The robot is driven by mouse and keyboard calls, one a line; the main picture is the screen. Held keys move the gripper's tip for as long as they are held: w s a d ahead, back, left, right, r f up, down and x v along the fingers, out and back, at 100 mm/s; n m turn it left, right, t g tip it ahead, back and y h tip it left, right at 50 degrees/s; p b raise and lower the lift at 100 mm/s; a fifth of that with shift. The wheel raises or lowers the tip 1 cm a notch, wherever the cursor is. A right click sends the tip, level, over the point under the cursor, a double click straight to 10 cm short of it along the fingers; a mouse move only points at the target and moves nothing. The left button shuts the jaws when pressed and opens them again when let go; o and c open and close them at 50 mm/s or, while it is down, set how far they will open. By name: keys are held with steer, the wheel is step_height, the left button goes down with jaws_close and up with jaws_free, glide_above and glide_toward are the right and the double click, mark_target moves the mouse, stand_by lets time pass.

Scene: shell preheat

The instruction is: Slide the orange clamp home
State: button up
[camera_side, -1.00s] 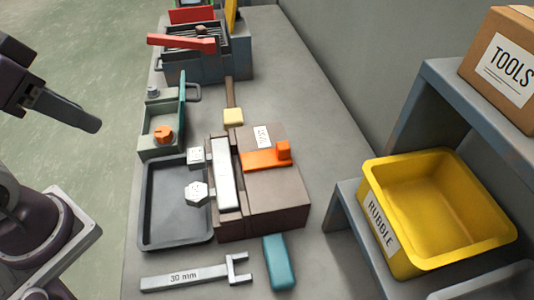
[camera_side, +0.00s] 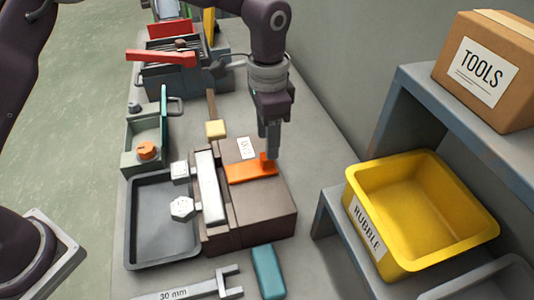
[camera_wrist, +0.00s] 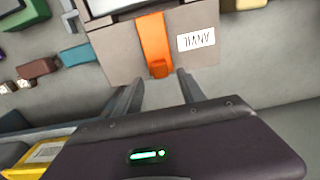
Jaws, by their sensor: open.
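The orange clamp (camera_side: 250,171) is a flat bar with a raised knob at its right end. It lies on top of the brown anvil block (camera_side: 262,205), beside a long pale metal bar (camera_side: 209,186). My gripper (camera_side: 271,152) points down at the clamp's knob end, and its fingers partly hide the knob. In the wrist view, the clamp (camera_wrist: 154,45) runs towards my open gripper (camera_wrist: 158,82), with its knob between or just beyond the fingertips. I cannot tell whether a finger touches it.
A black tray (camera_side: 133,248) and hex bolt (camera_side: 182,207) are left of the block. A teal block (camera_side: 268,272) and 30 mm wrench (camera_side: 195,289) lie in front. A yellow rubble bin (camera_side: 420,255) stands right. A red-handled device (camera_side: 170,80) is behind.

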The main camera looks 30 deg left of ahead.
mark_target(251, 166)
step_height(251, 166, down, 6)
steer(key=shift+r, duration=0.2)
jaws_close()
steer(key=shift+a+r, duration=0.1)
steer(key=shift+a, duration=0.05)
stand_by(1.2)
